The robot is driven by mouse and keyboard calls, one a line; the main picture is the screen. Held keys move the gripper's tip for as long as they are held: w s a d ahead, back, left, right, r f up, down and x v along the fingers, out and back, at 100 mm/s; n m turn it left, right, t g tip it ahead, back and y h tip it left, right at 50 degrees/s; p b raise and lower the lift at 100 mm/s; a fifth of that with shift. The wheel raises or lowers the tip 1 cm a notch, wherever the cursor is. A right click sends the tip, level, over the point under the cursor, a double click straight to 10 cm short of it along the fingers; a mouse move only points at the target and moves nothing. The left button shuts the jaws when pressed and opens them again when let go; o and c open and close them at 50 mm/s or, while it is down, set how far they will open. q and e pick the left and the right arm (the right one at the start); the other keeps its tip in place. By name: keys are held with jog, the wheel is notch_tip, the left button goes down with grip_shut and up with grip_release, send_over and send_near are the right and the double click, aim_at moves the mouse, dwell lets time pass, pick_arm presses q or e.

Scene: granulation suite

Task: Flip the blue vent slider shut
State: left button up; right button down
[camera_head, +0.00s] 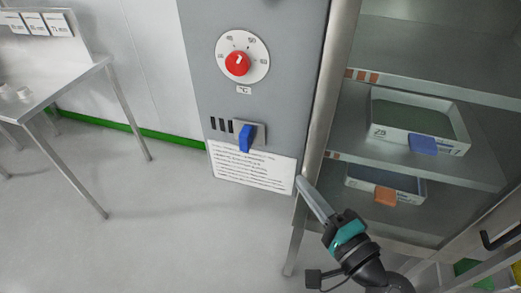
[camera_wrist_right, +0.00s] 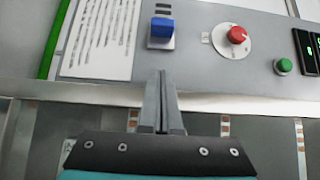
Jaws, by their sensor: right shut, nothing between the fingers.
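The blue vent slider (camera_head: 246,138) sits on a grey plate on the cabinet's control panel, beside dark vent slots (camera_head: 221,125). It also shows in the right wrist view (camera_wrist_right: 161,29), above the fingertips. My right gripper (camera_head: 301,180) is shut and empty, to the right of and below the slider, apart from it. In the right wrist view its two fingers (camera_wrist_right: 160,76) lie together and point toward the panel. My left gripper is not in view.
A red temperature knob (camera_head: 237,64) is above the slider, and a printed label (camera_head: 252,166) is below it. To the right, the open cabinet's shelves hold a tray with a blue tag (camera_head: 379,114) and one with an orange tag (camera_head: 354,183). A steel table (camera_head: 80,72) stands at left.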

jog(key=p, duration=0.3)
send_near(251, 139)
jog(key=w+d, duration=0.1)
jog(key=w, duration=0.3)
jog(key=a, duration=0.1)
jog(key=w+a, duration=0.1)
jog(key=shift+a+f, duration=0.1)
jog(key=shift+a, duration=0.25)
jog(key=shift+w+a, duration=0.15)
jog(key=shift+a, duration=0.25)
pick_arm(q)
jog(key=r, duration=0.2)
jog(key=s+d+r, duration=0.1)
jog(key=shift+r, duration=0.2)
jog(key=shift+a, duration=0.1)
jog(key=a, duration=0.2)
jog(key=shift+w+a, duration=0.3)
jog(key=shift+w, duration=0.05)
pick_arm(e)
jog(key=w+a, duration=0.2)
jog(key=a, duration=0.5)
jog(key=shift+a, duration=0.2)
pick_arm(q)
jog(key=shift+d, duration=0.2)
pick_arm(e)
jog(key=shift+w, duration=0.1)
